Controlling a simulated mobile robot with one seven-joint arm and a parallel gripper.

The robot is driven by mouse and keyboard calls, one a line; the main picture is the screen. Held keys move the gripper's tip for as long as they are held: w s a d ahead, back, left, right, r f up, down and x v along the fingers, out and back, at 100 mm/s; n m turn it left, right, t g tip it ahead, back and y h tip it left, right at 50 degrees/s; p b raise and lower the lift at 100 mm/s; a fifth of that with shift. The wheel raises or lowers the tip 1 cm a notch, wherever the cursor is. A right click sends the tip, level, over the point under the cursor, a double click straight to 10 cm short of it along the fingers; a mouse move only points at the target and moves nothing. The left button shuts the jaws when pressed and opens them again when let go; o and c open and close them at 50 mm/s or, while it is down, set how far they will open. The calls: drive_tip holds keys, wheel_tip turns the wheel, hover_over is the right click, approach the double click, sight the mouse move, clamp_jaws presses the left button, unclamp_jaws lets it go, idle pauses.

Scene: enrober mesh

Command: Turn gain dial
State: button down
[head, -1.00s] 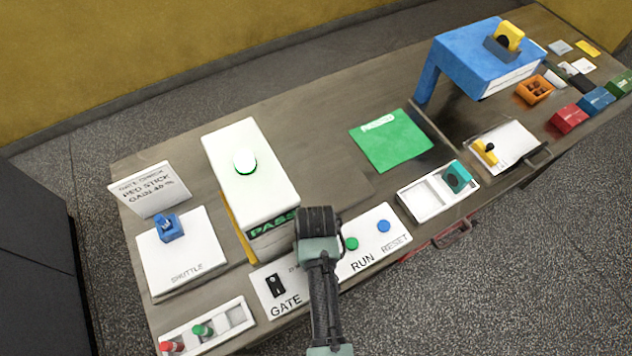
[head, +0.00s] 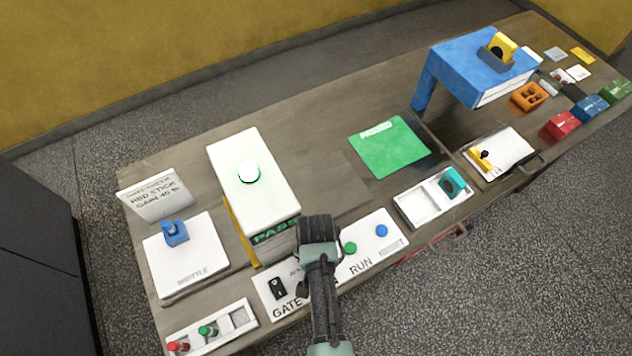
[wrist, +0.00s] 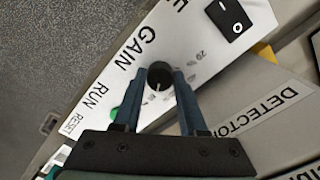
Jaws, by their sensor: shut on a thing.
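The gain dial (wrist: 159,75) is a small black round knob with a pale pointer line, on the white control panel (wrist: 127,57) beside the word GAIN. My gripper (wrist: 160,72) has its two blue-grey fingers on either side of the dial and is shut on it. In the head view my gripper (head: 316,230) is over the panel between GATE and RUN and hides the dial. Small scale marks show beside the dial in the wrist view, partly behind a finger. The sign (head: 156,194) on the left reads RED STICK and a gain value, blurred.
The white detector box (head: 253,185) with a lit PASS display stands just behind my gripper. A black GATE switch (head: 278,287) is to the left. Green RUN (head: 349,248) and blue RESET (head: 381,231) buttons are to the right. A stick tray (head: 240,317) is at the front left.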

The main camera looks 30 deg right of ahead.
drive_tip(key=shift+w+m, duration=0.1)
drive_tip(key=shift+m, duration=0.2)
drive_tip(key=shift+c, duration=2.3)
unclamp_jaws()
wheel_tip(320, 180, up, 13)
drive_tip(key=b, duration=0.1)
